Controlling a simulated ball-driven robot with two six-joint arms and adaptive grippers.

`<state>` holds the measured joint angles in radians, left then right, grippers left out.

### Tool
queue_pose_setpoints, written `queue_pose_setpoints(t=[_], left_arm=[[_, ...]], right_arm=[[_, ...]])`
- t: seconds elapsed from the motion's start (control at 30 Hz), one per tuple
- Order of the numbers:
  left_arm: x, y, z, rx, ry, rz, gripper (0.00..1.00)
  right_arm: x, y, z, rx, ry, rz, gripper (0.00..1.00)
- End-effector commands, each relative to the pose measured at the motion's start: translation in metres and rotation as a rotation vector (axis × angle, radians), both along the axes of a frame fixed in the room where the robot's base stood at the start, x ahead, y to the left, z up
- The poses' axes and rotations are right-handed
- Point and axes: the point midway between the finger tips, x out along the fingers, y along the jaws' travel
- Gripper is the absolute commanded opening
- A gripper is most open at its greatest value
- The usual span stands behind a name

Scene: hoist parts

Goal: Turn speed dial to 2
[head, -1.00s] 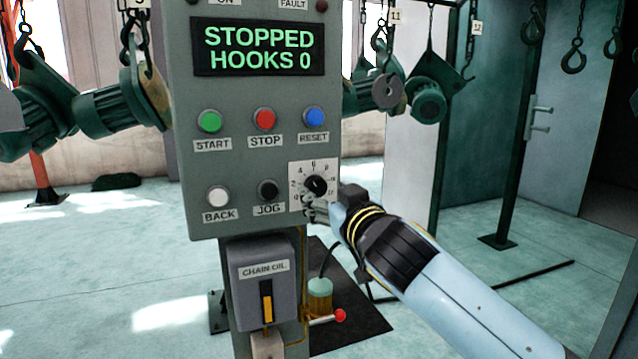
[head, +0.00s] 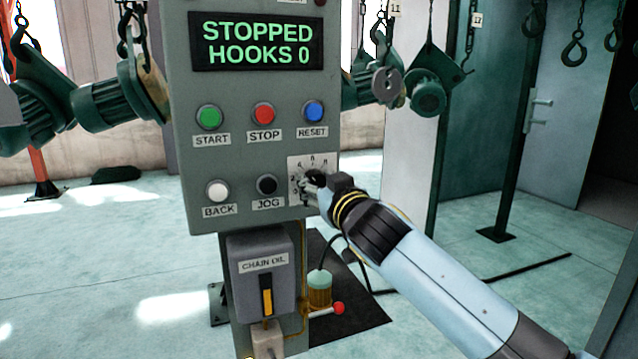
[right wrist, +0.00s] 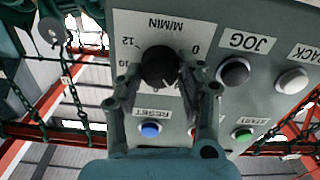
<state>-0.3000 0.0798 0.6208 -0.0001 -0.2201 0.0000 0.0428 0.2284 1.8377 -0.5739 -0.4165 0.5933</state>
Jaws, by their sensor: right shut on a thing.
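The speed dial is a round black knob on a white scale plate (head: 299,164) at the lower right of the grey control panel (head: 185,110). My right gripper (head: 314,184) reaches in from the right and covers much of the dial in the head view. In the right wrist view the black knob (right wrist: 160,66) sits between the two fingers of my right gripper (right wrist: 163,95), which is shut on it. Part of the scale shows there upside down, with 0 and 12 readable. I cannot tell which number the knob points to. My left gripper is not in view.
The panel display (head: 257,42) reads STOPPED HOOKS 0. The JOG button (head: 267,185) is close left of the dial, and the RESET button (head: 313,111) is above it. A chain oil box (head: 264,285) hangs below. Hoists hang on both sides.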

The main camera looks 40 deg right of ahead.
Motion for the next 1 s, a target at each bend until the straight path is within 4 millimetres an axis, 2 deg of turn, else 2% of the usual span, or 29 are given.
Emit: queue_pose_setpoints(t=[0.37,1.0], left_arm=[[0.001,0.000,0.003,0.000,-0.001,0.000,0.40],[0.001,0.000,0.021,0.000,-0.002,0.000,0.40]], right_arm=[[0.000,0.000,0.000,-0.058,0.015,0.000,0.06],[0.000,0.002,0.000,-0.509,0.122,0.001,0.06]])
